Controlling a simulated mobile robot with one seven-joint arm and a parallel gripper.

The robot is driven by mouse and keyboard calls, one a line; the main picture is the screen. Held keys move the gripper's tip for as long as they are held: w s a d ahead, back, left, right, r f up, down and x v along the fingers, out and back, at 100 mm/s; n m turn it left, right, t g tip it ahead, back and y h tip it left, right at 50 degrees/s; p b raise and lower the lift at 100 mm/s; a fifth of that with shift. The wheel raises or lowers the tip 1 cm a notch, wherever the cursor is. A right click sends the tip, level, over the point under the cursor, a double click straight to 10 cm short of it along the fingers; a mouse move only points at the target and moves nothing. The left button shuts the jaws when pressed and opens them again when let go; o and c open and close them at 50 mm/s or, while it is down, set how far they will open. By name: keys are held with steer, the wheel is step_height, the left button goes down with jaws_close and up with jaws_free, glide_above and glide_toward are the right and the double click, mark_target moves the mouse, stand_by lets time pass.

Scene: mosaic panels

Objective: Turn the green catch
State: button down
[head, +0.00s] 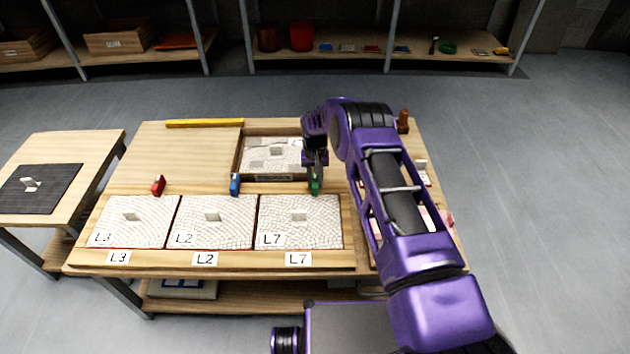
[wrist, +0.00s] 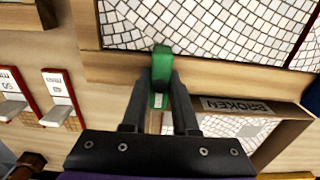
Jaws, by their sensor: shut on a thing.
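The green catch (head: 315,184) stands at the back edge of the panel rack, behind the right-hand mosaic panel marked L7 (head: 318,222). In the wrist view the green catch (wrist: 161,68) sits between my fingertips, its top end pointing toward the panel. My gripper (head: 315,172) reaches down from above and is shut on the catch; in the wrist view both fingers (wrist: 160,88) press its sides. The lower part of the catch is partly hidden by the fingers.
A blue catch (head: 235,184) and a red catch (head: 158,185) stand to the left, behind panels L2 (head: 190,218) and L3 (head: 112,216). A tray marked BROKEN (wrist: 283,119) lies close behind my gripper. Small red-edged pieces (wrist: 58,85) lie beside it.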

mark_target(315, 180)
stand_by(0.4)
steer(key=c, duration=0.7)
jaws_free()
step_height(315, 180, up, 18)
steer(key=shift+f+p, duration=0.25)
steer(key=shift+p, duration=0.8)
